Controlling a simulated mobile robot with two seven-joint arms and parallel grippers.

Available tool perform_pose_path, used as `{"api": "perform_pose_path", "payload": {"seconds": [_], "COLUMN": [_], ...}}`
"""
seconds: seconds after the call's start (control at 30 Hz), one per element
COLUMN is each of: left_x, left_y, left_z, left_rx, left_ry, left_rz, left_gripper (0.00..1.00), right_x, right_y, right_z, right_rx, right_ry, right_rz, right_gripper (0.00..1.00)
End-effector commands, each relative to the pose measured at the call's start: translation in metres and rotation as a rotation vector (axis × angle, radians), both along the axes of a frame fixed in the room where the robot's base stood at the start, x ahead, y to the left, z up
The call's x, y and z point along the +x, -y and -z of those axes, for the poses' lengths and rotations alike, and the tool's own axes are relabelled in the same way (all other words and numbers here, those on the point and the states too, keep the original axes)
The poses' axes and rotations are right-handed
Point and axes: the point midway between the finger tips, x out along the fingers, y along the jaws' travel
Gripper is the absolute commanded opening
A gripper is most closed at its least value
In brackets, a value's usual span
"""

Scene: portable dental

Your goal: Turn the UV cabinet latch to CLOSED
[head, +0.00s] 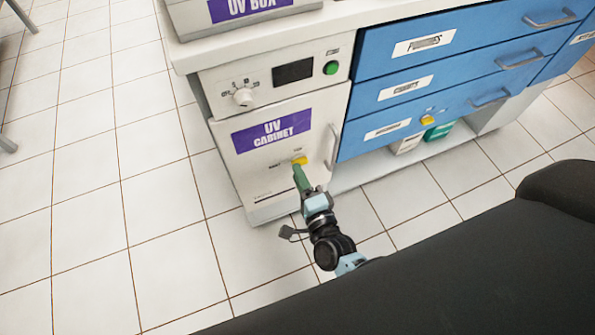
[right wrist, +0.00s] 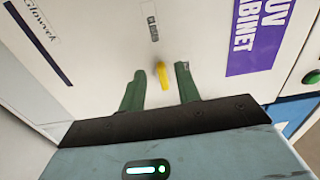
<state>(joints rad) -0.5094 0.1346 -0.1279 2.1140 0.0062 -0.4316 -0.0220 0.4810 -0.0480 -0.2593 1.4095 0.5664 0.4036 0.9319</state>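The UV cabinet (head: 262,180) is a white cabinet with a purple label, and its door looks shut. Its yellow latch (head: 299,160) sits on the lower right of the door. In the right wrist view the latch (right wrist: 163,76) stands out between the two green fingertips, with a gap on each side. My right gripper (head: 301,176) is at the latch; in the right wrist view (right wrist: 160,85) it is open around it, not visibly touching. My left gripper is not in view.
A grey door handle (head: 333,146) stands out to the right of the latch. A white knob (head: 243,97) and a green button (head: 331,68) are on the panel above. Blue drawers (head: 455,75) with handles are at the right.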

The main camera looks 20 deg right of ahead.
Motion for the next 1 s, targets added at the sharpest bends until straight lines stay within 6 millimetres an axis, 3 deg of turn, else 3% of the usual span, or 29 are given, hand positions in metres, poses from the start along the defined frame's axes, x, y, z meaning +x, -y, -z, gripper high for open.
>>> {"api": "perform_pose_path", "payload": {"seconds": [0.2, 0.4, 1.0], "left_x": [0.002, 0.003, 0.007], "left_y": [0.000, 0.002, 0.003], "left_z": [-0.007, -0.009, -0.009], "left_rx": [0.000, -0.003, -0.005], "left_ry": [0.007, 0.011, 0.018], "left_rz": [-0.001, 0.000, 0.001], "left_gripper": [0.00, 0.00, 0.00], "right_x": [-0.037, -0.057, -0.061], "right_y": [0.001, 0.002, 0.002], "right_z": [0.000, 0.000, 0.000], "right_rx": [-0.001, -0.001, -0.001], "right_ry": [-0.002, -0.001, 0.000], "right_rz": [-0.001, -0.001, 0.000], "right_gripper": [0.33, 0.33, 0.33]}}
